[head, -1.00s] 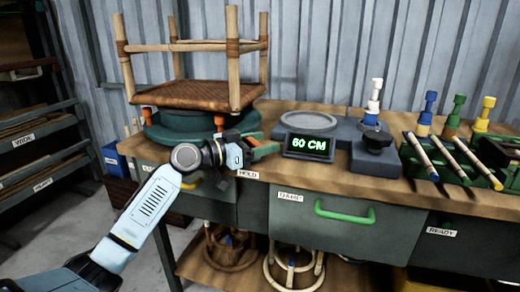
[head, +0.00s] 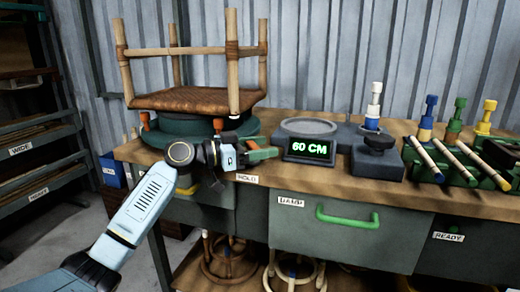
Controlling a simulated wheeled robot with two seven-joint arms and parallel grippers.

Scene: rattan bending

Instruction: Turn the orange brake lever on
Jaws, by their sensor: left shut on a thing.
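A dark green turntable (head: 180,141) stands at the table's left end and bears an upturned rattan chair frame (head: 195,99). Orange clamp-like parts show at its rim. My left gripper (head: 250,154) is at the turntable's right front edge, above the HOLD label. It is shut around a small orange piece (head: 248,143), which looks like the brake lever. Most of the lever is hidden by the gripper, so its exact angle cannot be told. My right gripper is not in view.
Right of the gripper stand a display reading 60 CM (head: 310,148), a round grey plate (head: 308,127) and a black knob (head: 379,143). A green rack (head: 440,172) with rods and coloured pegs is at the right. A drawer with a green handle (head: 347,219) is below.

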